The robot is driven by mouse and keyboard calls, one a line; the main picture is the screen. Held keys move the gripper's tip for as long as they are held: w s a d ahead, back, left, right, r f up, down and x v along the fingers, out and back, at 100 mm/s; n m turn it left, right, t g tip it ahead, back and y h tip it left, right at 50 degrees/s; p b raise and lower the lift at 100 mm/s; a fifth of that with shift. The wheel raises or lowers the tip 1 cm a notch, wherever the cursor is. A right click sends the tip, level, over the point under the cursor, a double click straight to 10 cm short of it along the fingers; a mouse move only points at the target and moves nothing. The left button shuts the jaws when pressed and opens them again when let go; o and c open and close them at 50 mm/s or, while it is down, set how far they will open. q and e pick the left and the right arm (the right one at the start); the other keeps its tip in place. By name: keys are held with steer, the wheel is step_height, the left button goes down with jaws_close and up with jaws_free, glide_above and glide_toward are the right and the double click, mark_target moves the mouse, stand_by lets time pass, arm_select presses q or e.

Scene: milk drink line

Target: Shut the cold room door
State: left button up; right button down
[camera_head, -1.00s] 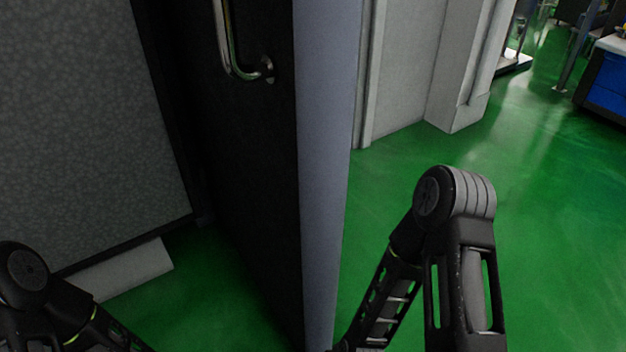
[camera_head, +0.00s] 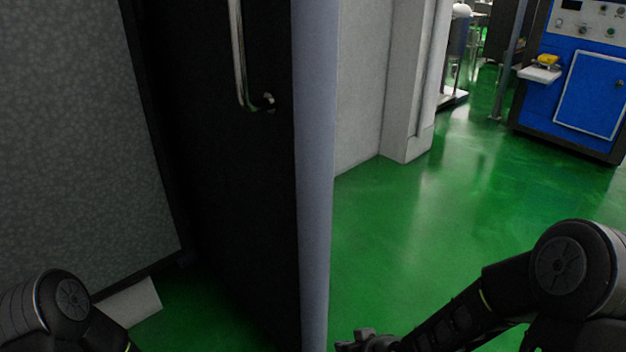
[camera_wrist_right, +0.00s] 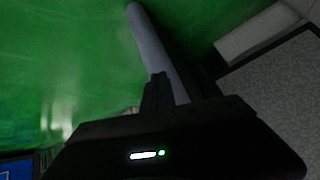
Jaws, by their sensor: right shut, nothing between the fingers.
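The cold room door (camera_head: 225,200) stands open, its dark face to the left and its pale blue-grey edge (camera_head: 314,190) towards me. A steel bar handle (camera_head: 240,60) is on the dark face. My right gripper (camera_head: 362,341) is at the bottom of the head view, just right of the door edge; whether it touches is unclear. In the right wrist view the shut, empty fingers (camera_wrist_right: 158,92) overlap the lower part of the door edge (camera_wrist_right: 152,42). My left arm shows at the bottom left, but its gripper is out of view.
A speckled grey wall panel (camera_head: 75,150) is left of the door, with a pale block (camera_head: 130,302) at its foot. A white wall (camera_head: 365,95) stands behind the door to the right. Green floor (camera_head: 440,220) is clear there. A blue machine (camera_head: 570,85) stands at the back right.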

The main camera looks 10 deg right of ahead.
steer(key=w+r+n+t+y+p, duration=0.1)
steer(key=w+r+n+t, duration=0.15)
steer(key=r, duration=0.65)
steer(key=w+d+r+n+t+y, duration=0.15)
steer(key=r+n, duration=0.25)
steer(key=r, duration=0.5)
steer(key=w+r+n+t+p, duration=0.1)
steer(key=w+r+n+t, duration=0.15)
steer(key=r, duration=0.55)
steer(key=s+a+r+n+y, duration=0.2)
steer(key=s+r+n+y, duration=0.1)
steer(key=r+n, duration=0.3)
steer(key=s+a+r+n+y, duration=0.2)
steer(key=s+r+n+y, duration=0.1)
steer(key=s+r+n, duration=0.2)
step_height(320, 180, up, 2)
steer(key=n, duration=0.4)
steer(key=shift+r+n+g, duration=0.15)
steer(key=shift+n+g, duration=0.2)
steer(key=shift+n, duration=0.05)
steer(key=shift+w, duration=0.1)
